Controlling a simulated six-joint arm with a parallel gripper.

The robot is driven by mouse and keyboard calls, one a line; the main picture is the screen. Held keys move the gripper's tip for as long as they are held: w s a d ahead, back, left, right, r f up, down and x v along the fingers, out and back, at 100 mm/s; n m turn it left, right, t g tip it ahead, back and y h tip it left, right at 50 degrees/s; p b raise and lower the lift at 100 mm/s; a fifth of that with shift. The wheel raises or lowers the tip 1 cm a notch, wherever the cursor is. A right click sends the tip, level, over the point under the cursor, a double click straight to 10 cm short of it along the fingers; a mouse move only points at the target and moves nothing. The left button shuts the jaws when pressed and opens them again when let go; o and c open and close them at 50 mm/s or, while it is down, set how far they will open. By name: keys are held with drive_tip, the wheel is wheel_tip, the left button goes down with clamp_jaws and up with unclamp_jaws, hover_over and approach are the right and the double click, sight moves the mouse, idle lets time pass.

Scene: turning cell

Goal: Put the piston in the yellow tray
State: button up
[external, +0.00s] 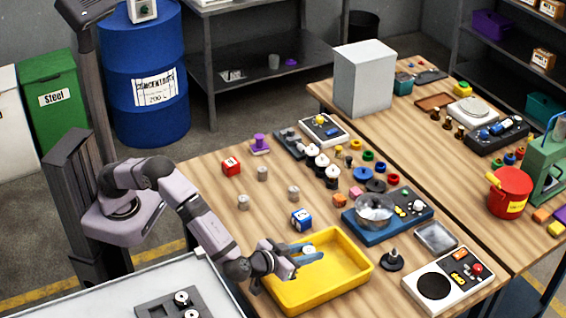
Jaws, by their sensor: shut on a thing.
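My gripper (308,250), with blue fingers, is over the yellow tray (350,245). The fingers hide part of this piece. It shows above the tray's inside, and I cannot tell how high it is above the tray floor. The part of the tray floor that I can see looks empty.
Several small grey cylinders (243,202) and a blue-and-white box (301,218) stand behind the tray. A blue scale with a metal bowl (374,209) is behind it to the right. A black spindle (392,260) and a white device (441,283) stand at its right.

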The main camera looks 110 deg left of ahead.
sight(308, 270)
drive_tip(key=shift+f, duration=2.15)
drive_tip(key=shift+f, duration=0.15)
drive_tip(key=o, duration=1.1)
drive_tip(key=shift+s+d+r, duration=0.25)
drive_tip(key=shift+d+r, duration=0.05)
drive_tip(key=shift+d, duration=0.1)
drive_tip(key=shift+v, duration=1.15)
wheel_tip(308, 270, up, 7)
drive_tip(key=b, duration=0.1)
drive_tip(key=shift+a, duration=0.15)
